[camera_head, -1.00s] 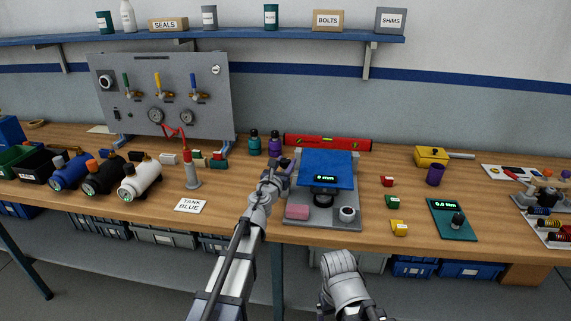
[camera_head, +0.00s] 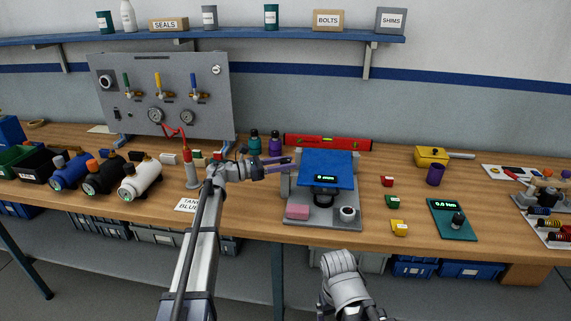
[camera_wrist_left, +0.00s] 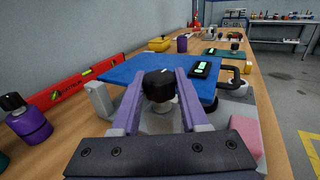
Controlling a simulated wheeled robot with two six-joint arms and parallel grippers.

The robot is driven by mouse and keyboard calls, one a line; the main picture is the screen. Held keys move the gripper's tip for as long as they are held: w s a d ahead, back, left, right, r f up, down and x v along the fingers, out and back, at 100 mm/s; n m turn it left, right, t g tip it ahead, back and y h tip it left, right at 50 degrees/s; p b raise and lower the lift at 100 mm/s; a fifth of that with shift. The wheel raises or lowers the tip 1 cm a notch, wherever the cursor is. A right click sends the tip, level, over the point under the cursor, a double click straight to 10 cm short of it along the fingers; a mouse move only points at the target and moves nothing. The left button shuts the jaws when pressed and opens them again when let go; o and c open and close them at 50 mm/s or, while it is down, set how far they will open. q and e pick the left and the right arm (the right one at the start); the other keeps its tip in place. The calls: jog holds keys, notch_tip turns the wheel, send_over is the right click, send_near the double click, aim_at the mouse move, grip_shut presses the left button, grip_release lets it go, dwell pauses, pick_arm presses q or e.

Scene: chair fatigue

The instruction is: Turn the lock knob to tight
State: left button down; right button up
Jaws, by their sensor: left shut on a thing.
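The lock knob (camera_wrist_left: 160,86) is a black cap on a pale stem at the near edge of the blue plate in the left wrist view. My left gripper (camera_wrist_left: 158,98) has its two purple fingers on either side of the knob, shut on it. In the head view the left gripper (camera_head: 288,163) reaches the left side of the test stand from the left. The stand has a grey base (camera_head: 325,219) and a tilted blue plate (camera_head: 322,165) with a small lit readout (camera_head: 325,177). My right gripper is not visible.
A pink block (camera_head: 298,211) and a white round piece (camera_head: 347,212) sit on the base. Behind the gripper stand a teal bottle (camera_head: 254,142) and a purple bottle (camera_head: 275,143). A red level (camera_head: 328,142) lies behind the stand. Small coloured blocks lie to the right.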

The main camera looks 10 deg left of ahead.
pick_arm(q)
jog(key=m+g, duration=0.1)
jog(key=g, duration=0.1)
jog(key=m+g+h, duration=0.1)
jog(key=m+g, duration=0.1)
jog(key=m+g+h, duration=0.1)
jog(key=g, duration=0.1)
jog(key=shift+w+g, duration=0.3)
jog(key=shift+s+m+g, duration=0.2)
jog(key=shift+m+g, duration=1.4)
jog(key=shift+g, duration=0.6)
jog(key=shift+s, duration=0.1)
jog(key=shift+c, duration=2.2)
grip_release()
jog(key=shift+d, duration=0.1)
